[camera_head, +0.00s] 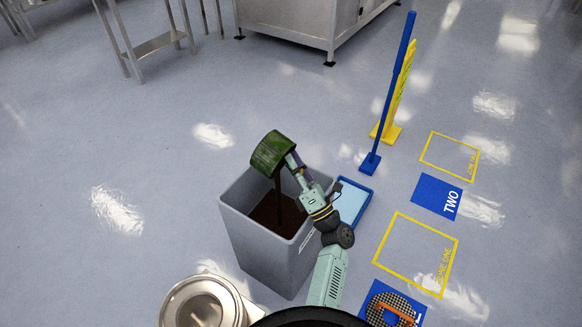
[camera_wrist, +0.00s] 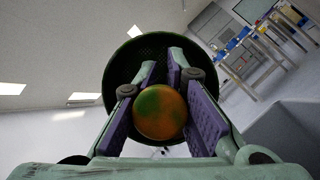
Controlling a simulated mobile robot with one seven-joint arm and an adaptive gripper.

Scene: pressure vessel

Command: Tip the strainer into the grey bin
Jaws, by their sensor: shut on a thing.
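The green strainer (camera_head: 271,153) is tipped on its side above the grey bin (camera_head: 237,228). A dark brown stream (camera_head: 278,200) falls from it into the bin, where dark brown matter covers the inside. My gripper (camera_head: 294,162) is at the strainer's right side, over the bin's far right part. In the wrist view its purple-padded fingers are shut on a round orange and green knob (camera_wrist: 160,112), with the dark round strainer (camera_wrist: 118,75) behind it. The strainer's inside is hidden in the head view.
A blue tray (camera_head: 350,203) lies right of the bin. A blue pole (camera_head: 390,95) and yellow sign (camera_head: 392,118) stand farther back. A round metal vessel (camera_head: 204,303) is at the front left. A perforated disc (camera_head: 382,307) with an orange bar lies front right. Floor left of the bin is clear.

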